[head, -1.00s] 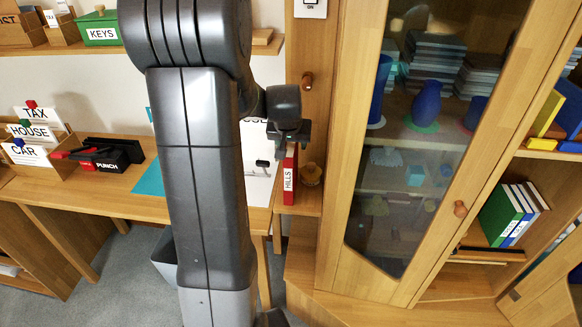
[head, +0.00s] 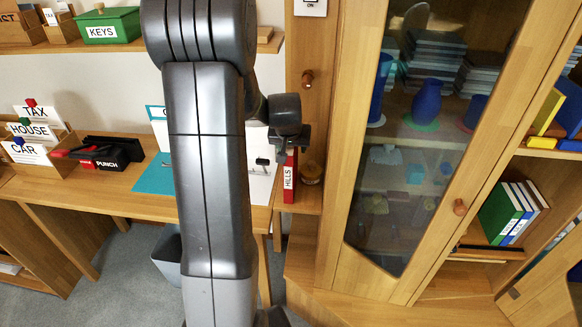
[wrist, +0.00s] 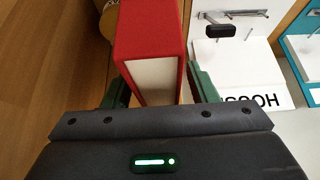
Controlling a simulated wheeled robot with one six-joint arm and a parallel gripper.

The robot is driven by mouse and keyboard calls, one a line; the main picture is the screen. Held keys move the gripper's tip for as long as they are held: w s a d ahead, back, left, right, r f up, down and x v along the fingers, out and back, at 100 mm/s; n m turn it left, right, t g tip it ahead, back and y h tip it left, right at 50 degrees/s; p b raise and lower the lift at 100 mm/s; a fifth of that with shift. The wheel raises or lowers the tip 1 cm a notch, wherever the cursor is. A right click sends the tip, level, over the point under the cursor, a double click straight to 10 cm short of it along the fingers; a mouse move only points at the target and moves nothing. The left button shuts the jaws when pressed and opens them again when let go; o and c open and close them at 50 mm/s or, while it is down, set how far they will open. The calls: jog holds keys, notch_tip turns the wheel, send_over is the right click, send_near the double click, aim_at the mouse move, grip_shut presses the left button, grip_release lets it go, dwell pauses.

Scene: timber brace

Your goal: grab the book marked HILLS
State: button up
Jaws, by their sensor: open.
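The red book marked HILLS (head: 290,180) stands upright near the right end of the desk, its white label facing out in the head view. In the wrist view the red book (wrist: 150,35) shows from above, with its white page block between red covers. My gripper (wrist: 160,90) is open, with one green-padded finger on each side of the book and a visible gap on the right. In the head view my gripper (head: 291,146) is at the top of the book, and it hides the book's upper end.
A round brown object (head: 312,172) stands close to the right of the book. The glass-door cabinet (head: 340,190) rises to the right. A black and red punch (head: 98,153) is farther left.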

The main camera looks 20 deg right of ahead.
jog(key=shift+f, duration=0.1)
jog(key=shift+c, duration=0.4)
grip_shut()
